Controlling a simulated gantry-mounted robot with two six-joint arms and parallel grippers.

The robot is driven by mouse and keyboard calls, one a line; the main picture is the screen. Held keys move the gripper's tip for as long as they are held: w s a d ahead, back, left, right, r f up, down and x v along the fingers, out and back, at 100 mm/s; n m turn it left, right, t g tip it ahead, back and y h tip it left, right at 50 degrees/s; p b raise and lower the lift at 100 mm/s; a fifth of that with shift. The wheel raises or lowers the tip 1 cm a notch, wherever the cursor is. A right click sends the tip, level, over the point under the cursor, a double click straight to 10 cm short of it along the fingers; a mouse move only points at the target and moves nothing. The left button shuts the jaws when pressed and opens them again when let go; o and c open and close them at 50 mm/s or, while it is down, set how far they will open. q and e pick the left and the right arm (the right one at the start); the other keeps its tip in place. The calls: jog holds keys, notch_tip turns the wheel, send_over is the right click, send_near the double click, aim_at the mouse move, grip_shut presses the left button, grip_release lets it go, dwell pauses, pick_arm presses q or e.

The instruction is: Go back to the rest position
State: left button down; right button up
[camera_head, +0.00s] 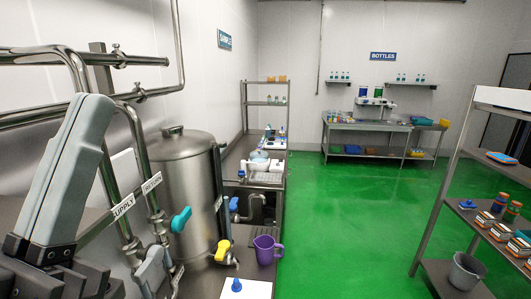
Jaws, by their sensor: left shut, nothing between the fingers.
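My left arm comes in at the left edge, raised, in front of the supply pipes. My left gripper (62,280) is at the bottom left corner, partly cut off by the frame; it is shut and holds nothing. It is left of the steel tank (182,190) and the valve handles, in the foreground. My right gripper is not in view.
A blue-handled valve (181,220) and a yellow-handled valve (224,251) are by the tank. A purple mug (267,250) stands on the bench at its right. Green floor (345,230) is clear in the middle. A shelf rack (462,205) stands at right, a bottle table (368,126) at the back.

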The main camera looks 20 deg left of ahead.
pick_arm(q)
notch_tip(320, 180, up, 12)
jog(key=w+n+g+p, duration=0.1)
jog(key=w+p, duration=0.1)
jog(key=p, duration=1.1)
jog(key=shift+d+f, duration=0.15)
